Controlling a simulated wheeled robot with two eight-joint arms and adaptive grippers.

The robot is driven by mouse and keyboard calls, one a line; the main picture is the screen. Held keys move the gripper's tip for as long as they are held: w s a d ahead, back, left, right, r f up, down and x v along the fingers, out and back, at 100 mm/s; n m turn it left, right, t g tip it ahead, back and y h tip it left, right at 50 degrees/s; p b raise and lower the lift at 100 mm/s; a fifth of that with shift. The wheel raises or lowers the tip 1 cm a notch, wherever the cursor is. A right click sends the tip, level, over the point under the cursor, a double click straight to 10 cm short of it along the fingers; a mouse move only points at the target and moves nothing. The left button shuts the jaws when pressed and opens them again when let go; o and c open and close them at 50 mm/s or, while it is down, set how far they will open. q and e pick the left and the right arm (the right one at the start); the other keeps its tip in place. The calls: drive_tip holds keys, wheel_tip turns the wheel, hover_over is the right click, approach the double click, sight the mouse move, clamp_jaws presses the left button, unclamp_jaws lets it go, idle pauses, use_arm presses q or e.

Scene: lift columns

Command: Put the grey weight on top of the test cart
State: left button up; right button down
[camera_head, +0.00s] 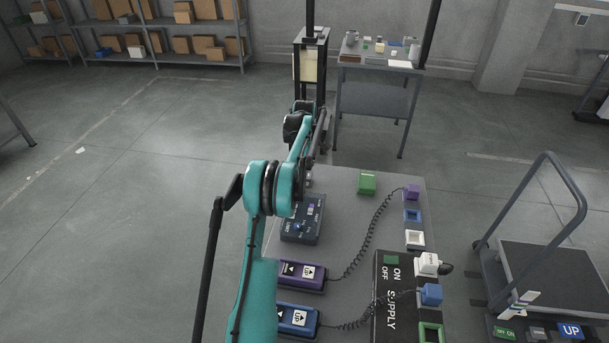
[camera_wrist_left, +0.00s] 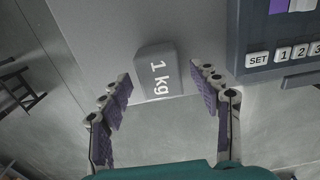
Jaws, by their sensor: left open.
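The grey weight (camera_wrist_left: 158,72), a block marked "1 kg", sits at the edge of a grey bench top in the left wrist view. My left gripper (camera_wrist_left: 164,88) is open, with its two purple-padded fingers on either side of the weight's near end. In the head view my teal left arm hides the weight. A flat cart with a dark deck (camera_head: 555,272) and a tubular handle stands at the right; I take it to be the test cart. My right gripper is not in view.
The bench (camera_head: 340,185) holds a control box (camera_head: 303,219) with keys, purple (camera_head: 301,274) and blue (camera_head: 298,317) handsets with coiled cords, and a supply box (camera_head: 389,300). A column (camera_head: 309,75) and a table (camera_head: 375,98) stand behind.

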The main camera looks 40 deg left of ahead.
use_arm(q)
wheel_tip(320, 180, up, 10)
drive_tip(key=f+p, duration=0.1)
drive_tip(key=p, duration=0.2)
drive_tip(key=s+d+r+m+t, duration=0.1)
drive_tip(key=s+d+r+m, duration=0.2)
drive_tip(key=d, duration=0.4)
drive_tip(key=s+d+r+m+t+y, duration=0.1)
drive_tip(key=s+d+r+m, duration=0.1)
drive_tip(key=d+r+m, duration=0.35)
drive_tip(key=s+d+r+m+t, duration=0.15)
drive_tip(key=d+r, duration=0.25)
drive_tip(key=d, duration=0.4)
drive_tip(key=s+d+f+m+t, duration=0.2)
drive_tip(key=s+d+m, duration=0.5)
drive_tip(key=s, duration=0.4)
drive_tip(key=s+d+f+m+t+h, duration=0.1)
drive_tip(key=s+d+f+m, duration=0.4)
drive_tip(key=s+d, duration=0.4)
drive_tip(key=shift+s+d+m+t, duration=0.35)
drive_tip(key=shift+s+d+m, duration=0.05)
drive_tip(key=shift+s+m, duration=0.5)
